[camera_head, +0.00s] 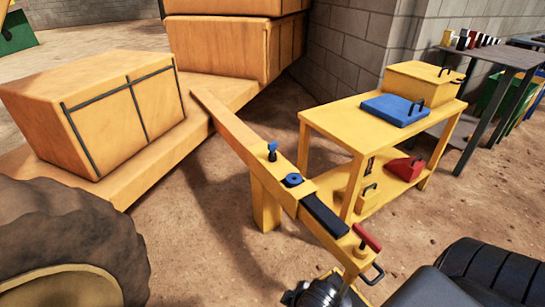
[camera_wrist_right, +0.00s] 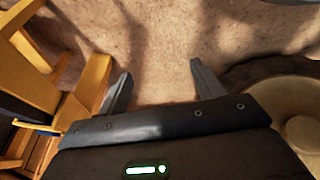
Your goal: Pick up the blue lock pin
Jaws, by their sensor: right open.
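A small pin with a blue head (camera_head: 272,148) stands upright on the long yellow beam (camera_head: 235,125) in the head view; it looks like the blue lock pin. A round blue piece (camera_head: 292,180) with a dark centre sits further down the same beam. My right gripper (camera_wrist_right: 160,85) is open in the right wrist view, with only brown ground between its fingers. The blue pin does not show in that view, and the gripper is apart from it. My left gripper is in neither view.
A red-handled part (camera_head: 367,237) sits at the beam's near end. A yellow two-level bench (camera_head: 330,124) at the right holds a blue tray-like piece (camera_head: 395,109) and a yellow box (camera_head: 422,84). A large tyre (camera_head: 70,235) fills the lower left.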

